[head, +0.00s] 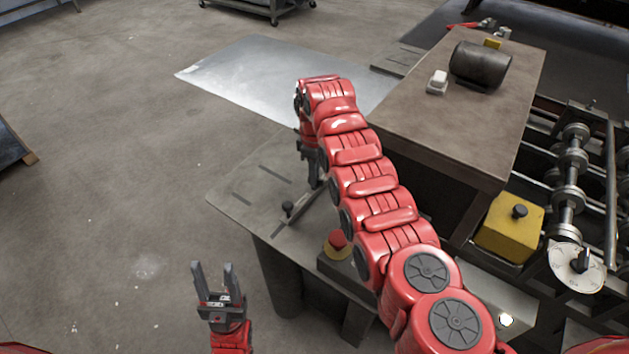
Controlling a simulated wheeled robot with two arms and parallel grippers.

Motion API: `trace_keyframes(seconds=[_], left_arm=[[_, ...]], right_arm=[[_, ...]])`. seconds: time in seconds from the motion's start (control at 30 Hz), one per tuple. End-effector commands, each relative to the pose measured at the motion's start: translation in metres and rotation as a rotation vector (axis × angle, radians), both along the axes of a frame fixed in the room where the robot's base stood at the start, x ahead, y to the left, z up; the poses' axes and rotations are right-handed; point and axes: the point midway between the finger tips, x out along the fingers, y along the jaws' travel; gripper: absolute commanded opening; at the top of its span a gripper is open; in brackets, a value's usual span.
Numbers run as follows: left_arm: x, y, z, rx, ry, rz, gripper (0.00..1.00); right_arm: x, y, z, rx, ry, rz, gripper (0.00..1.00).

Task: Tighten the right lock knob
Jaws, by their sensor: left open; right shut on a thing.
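My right gripper (315,172) points down over the metal work table (236,196), at the far end of my red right arm. It is shut at the upper end of a thin guide bar (312,205); the right lock knob there is hidden by the fingers. Another black knob (288,207) stands upright in plain view at the lower left end of the bar, apart from the gripper. My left gripper (217,276) is open and empty, its fingers pointing up the picture, over the floor and clear of the table.
A red stop button (337,240) sits close to my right arm. A metal sheet (238,72) lies behind the table. A brown bench top (480,130) holds a dark cylinder (481,64) and a white block (437,82). A yellow box (510,228) and rollers (568,200) stand right. Floor at left is clear.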

Motion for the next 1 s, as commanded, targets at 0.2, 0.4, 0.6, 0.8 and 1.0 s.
trace_keyframes(seconds=[0.2,0.4,0.6,0.8,1.0], left_arm=[[0.0,0.0,-0.023,0.0,0.0,0.0,0.5],[0.0,0.0,-0.031,0.0,0.0,0.0,0.5],[0.0,0.0,-0.034,0.0,0.0,0.0,0.5],[0.0,0.0,-0.034,0.0,0.0,0.0,0.5],[0.0,0.0,-0.034,0.0,0.0,0.0,0.5]], right_arm=[[0.001,0.0,-0.003,0.001,-0.001,-0.142,0.0],[0.001,-0.001,-0.002,0.0,0.0,-0.228,0.0],[0.001,-0.001,0.0,0.0,0.0,-0.269,0.0],[0.001,-0.001,0.001,0.0,0.0,-0.276,0.0],[0.001,-0.001,0.001,0.0,0.0,-0.276,0.0]])
